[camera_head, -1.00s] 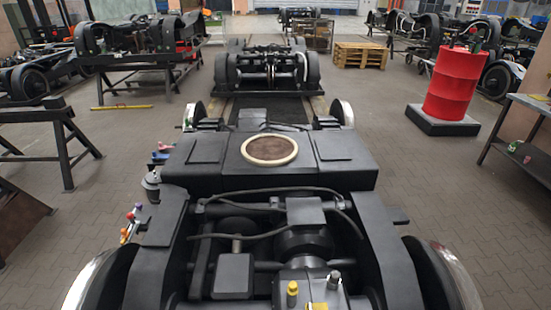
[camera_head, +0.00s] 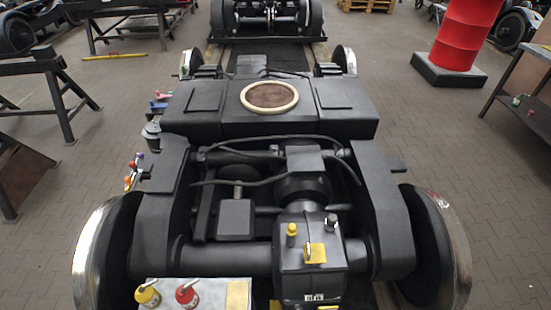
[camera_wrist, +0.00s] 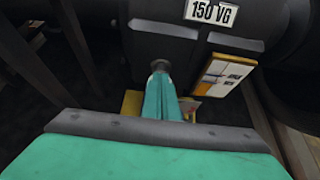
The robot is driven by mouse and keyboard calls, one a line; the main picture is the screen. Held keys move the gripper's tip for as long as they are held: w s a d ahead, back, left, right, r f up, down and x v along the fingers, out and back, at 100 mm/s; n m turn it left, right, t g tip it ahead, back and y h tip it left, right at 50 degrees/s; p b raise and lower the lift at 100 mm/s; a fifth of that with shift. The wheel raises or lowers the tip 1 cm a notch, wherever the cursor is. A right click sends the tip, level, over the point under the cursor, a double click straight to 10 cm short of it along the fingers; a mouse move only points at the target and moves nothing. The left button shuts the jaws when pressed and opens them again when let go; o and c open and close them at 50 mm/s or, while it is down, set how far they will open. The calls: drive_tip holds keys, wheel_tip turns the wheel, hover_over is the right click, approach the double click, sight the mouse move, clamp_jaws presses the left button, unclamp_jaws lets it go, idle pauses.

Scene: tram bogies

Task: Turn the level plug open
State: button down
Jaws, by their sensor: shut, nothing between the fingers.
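The dark gearbox (camera_head: 312,265) stands at the near end of the bogie in the head view. A yellow-capped plug (camera_head: 291,232) and a silver-capped fitting (camera_head: 332,222) stick up from its top, beside a yellow tag (camera_head: 316,252). In the wrist view, the gearbox (camera_wrist: 150,38) carries a "150 VG" plate. My gripper (camera_wrist: 161,72) is shut and empty. Its teal fingers point at a small dark round fitting (camera_wrist: 160,65) low on the gearbox, perhaps the level plug. The fingertips overlap it in the picture; I cannot tell whether they touch. My gripper is outside the head view.
A printed white-and-orange panel (camera_wrist: 222,77) is right of the fingers. A yellow part shows partly hidden behind the fingers (camera_wrist: 131,104). A pale tray (camera_head: 212,291) holds a yellow oil can (camera_head: 148,295) and a red one (camera_head: 187,295). Wheels (camera_head: 100,255) flank the bogie.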

drive_tip(key=shift+d, duration=0.35)
drive_tip(key=shift+d+f, duration=0.1)
drive_tip(key=shift+d, duration=0.15)
idle(0.4)
drive_tip(key=s, duration=0.6)
drive_tip(key=shift+d+r, duration=0.2)
drive_tip(key=shift+r, duration=0.25)
drive_tip(key=shift+a, duration=0.1)
